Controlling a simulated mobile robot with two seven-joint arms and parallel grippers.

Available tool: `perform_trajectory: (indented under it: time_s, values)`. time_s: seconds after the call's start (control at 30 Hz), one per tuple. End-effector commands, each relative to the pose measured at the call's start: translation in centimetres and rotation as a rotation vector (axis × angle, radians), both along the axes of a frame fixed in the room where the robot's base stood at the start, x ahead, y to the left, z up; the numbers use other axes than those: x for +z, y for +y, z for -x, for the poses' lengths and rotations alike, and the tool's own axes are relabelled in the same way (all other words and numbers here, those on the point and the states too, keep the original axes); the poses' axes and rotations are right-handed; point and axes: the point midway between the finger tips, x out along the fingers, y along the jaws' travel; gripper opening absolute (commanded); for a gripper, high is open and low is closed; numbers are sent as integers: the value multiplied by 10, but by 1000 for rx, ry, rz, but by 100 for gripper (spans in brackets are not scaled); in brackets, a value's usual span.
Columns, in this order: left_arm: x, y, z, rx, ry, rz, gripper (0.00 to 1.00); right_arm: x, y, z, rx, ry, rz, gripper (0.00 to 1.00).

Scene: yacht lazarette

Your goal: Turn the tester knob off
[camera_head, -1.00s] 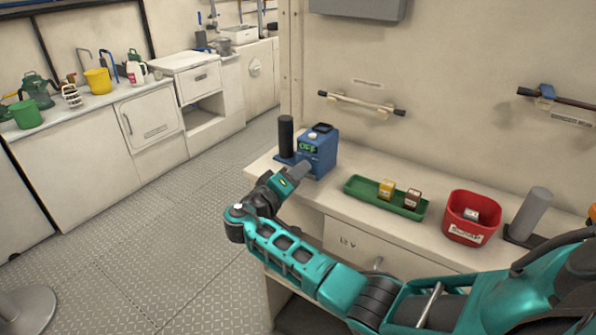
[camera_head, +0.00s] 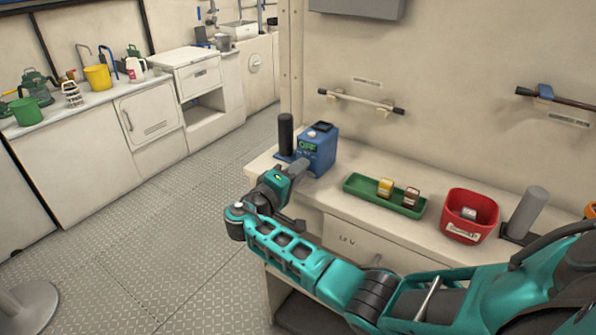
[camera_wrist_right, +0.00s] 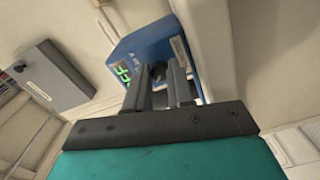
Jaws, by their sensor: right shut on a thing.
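The blue tester (camera_head: 318,150) stands at the left end of the counter, with a green display that appears to read OFF. In the right wrist view the tester (camera_wrist_right: 150,42) is straight ahead, its green display left of the fingers. A dark round knob (camera_wrist_right: 158,71) shows on its face between the fingertips. My right gripper (camera_head: 300,169) is at the front of the tester, and in the wrist view its fingers (camera_wrist_right: 166,82) are shut on the knob. The knob is hidden by the gripper in the head view. My left gripper is not in view.
A black cylinder (camera_head: 285,133) stands just left of the tester. A green tray (camera_head: 360,188) with two small boxes, a red bin (camera_head: 482,207) and a grey cylinder (camera_head: 530,212) are to the right. A bar handle (camera_head: 362,103) is on the wall.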

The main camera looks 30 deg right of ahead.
Motion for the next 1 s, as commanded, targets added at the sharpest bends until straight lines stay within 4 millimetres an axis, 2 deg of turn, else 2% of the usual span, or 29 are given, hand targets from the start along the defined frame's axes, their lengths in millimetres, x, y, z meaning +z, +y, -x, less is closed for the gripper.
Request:
perform_trajectory:
  time_s: [0.03,0.07,0.33,0.77,1.0]
  values:
    - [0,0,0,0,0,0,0,0,0,0,0,1,0,0]
    - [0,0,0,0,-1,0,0,0,0,0,0,1,0,23]
    - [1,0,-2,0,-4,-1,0,0,0,0,0,0,0,48]
    - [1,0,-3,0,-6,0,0,-1,0,0,0,-13,-5,48]
    - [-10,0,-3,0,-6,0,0,-3,0,0,0,-186,-75,48]
